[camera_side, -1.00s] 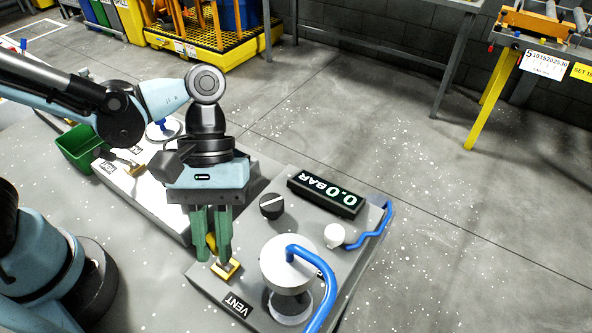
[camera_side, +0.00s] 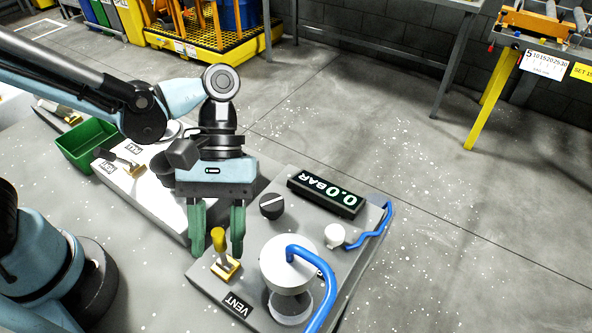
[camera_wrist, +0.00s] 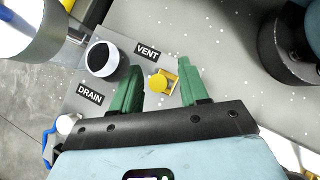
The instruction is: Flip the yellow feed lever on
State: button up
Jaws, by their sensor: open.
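The yellow lever (camera_side: 218,240) stands up from a gold base plate (camera_side: 226,268) on the grey panel, next to the VENT label (camera_side: 237,304). My gripper (camera_side: 217,252) is over it, with its two green fingers spread apart to either side of the lever. In the wrist view the lever's round yellow end (camera_wrist: 158,82) shows between the open fingers, with a clear gap to each. The gold base (camera_wrist: 171,81) lies just right of that end. Nothing is held.
A white cylinder with a blue pipe (camera_side: 289,262) stands close right of the lever. A black dial (camera_side: 272,206), a white knob (camera_side: 334,235) and a 0.0 BAR display (camera_side: 326,194) share the panel. A green bin (camera_side: 85,143) and a white panel (camera_side: 120,178) lie left.

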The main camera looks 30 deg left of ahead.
jog(key=v, duration=0.7)
jog(key=shift+r, duration=0.15)
jog(key=shift+w, duration=0.15)
notch_tip(320, 180, up, 6)
jog(key=s+a+n+t, duration=0.2)
jog(key=n+t, duration=0.3)
jog(key=n, duration=0.4)
jog(key=shift+x, duration=6.15)
jog(key=shift+s, duration=0.1)
jog(key=shift+c, duration=0.3)
grip_shut()
